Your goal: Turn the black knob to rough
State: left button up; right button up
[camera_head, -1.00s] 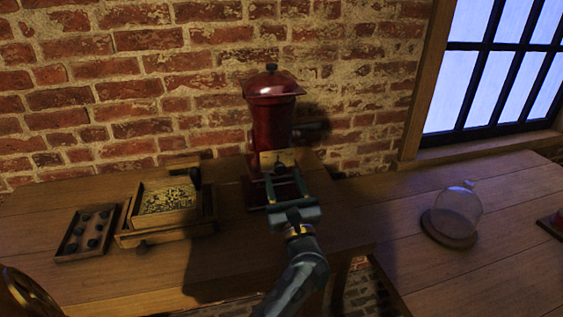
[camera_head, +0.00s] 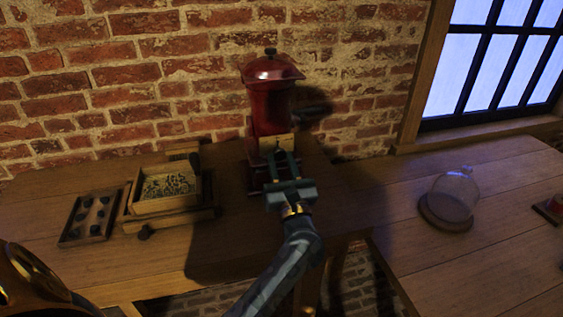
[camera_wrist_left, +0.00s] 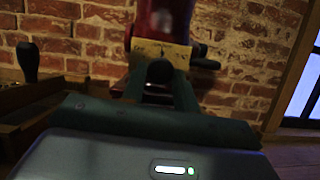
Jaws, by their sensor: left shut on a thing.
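A dark red grinder (camera_head: 268,110) with a domed lid stands against the brick wall in the head view. A pale brass plate (camera_head: 267,143) is on its front, and it also shows in the left wrist view (camera_wrist_left: 176,53). My left gripper (camera_head: 279,157) reaches up to the front of the plate, its fingers drawn together. They are shut on the small black knob (camera_wrist_left: 160,70) at the plate, which they mostly hide. Marks on the plate are too small to read. My right gripper is not in view.
Left of the grinder is a wooden box (camera_head: 168,204) of grains with a dark-handled tool at its back. Beside it is a tray (camera_head: 72,239) of dark pieces. A glass dome (camera_head: 458,192) stands on the right. The table between grinder and dome is clear.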

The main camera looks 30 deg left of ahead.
pick_arm(q)
jog(key=m+h+p, duration=0.2)
jog(key=m+p, duration=0.2)
jog(key=m+t+h+p, duration=0.1)
jog(key=m+h+p, duration=0.1)
jog(key=m+p, duration=0.2)
jog(key=r+m+t+h+p, duration=0.1)
jog(key=m+p, duration=0.3)
jog(key=m, duration=0.1)
jog(key=shift+s+a+h+p, duration=0.25)
jog(key=shift+s+h+p, duration=0.05)
jog(key=shift+h+p, duration=0.1)
jog(key=shift+f+m+h+p, duration=0.1)
jog(key=shift+m+h+p, duration=0.3)
jog(key=shift+m+p, duration=0.55)
jog(key=shift+f+m, duration=0.1)
jog(key=shift+m, duration=0.25)
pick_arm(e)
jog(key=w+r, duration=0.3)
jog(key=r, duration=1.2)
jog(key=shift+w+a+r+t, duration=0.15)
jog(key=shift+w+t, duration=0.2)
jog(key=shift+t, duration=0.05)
pick_arm(q)
jog(key=o, duration=0.9)
jog(key=shift+o, duration=0.2)
